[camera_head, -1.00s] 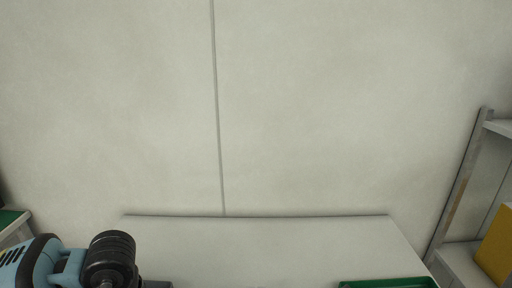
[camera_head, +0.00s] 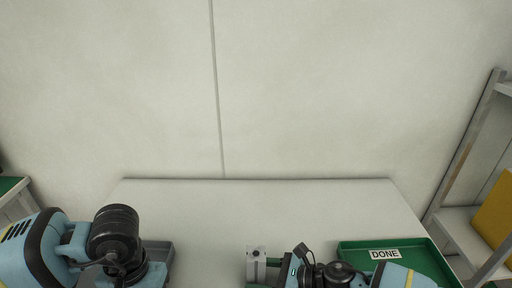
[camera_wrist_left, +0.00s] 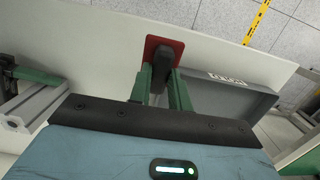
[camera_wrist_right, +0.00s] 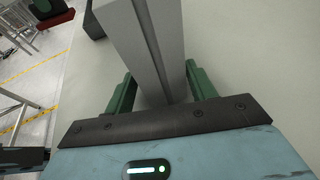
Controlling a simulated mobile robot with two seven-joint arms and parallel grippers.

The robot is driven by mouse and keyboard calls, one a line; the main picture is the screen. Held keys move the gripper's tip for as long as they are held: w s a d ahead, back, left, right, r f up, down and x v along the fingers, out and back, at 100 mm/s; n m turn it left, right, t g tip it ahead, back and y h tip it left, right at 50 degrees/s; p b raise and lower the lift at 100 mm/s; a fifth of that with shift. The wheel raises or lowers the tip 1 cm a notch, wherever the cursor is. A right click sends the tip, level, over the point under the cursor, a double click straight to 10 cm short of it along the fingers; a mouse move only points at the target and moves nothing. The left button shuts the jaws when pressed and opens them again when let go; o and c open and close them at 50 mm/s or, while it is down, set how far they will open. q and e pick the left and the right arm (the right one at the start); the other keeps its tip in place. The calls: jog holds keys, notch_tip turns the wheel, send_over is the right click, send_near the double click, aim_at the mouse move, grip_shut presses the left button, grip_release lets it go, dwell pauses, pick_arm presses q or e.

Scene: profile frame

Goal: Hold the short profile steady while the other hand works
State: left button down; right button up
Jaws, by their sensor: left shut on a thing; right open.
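The pale grey grooved profile (camera_wrist_right: 150,50) lies between the green fingers of my right gripper (camera_wrist_right: 158,78), which stand apart with the profile between them. Its end shows in the head view (camera_head: 256,262) at the front of the table and in the left wrist view (camera_wrist_left: 30,112). My left gripper (camera_wrist_left: 158,82) is shut on a black part with a square red plate (camera_wrist_left: 178,46) at its far end, away from the profile. Whether the plate touches the table is not clear. The left fingertips are out of sight in the head view.
A grey tray (camera_wrist_left: 235,103) with a white label lies beside my left gripper. A green tray (camera_head: 352,246) marked DONE stands at the table's right. The back of the white table (camera_head: 260,205) is clear. A shelf with a yellow box (camera_head: 496,218) stands at the far right.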

jog(key=c, duration=0.6)
dwell(0.6)
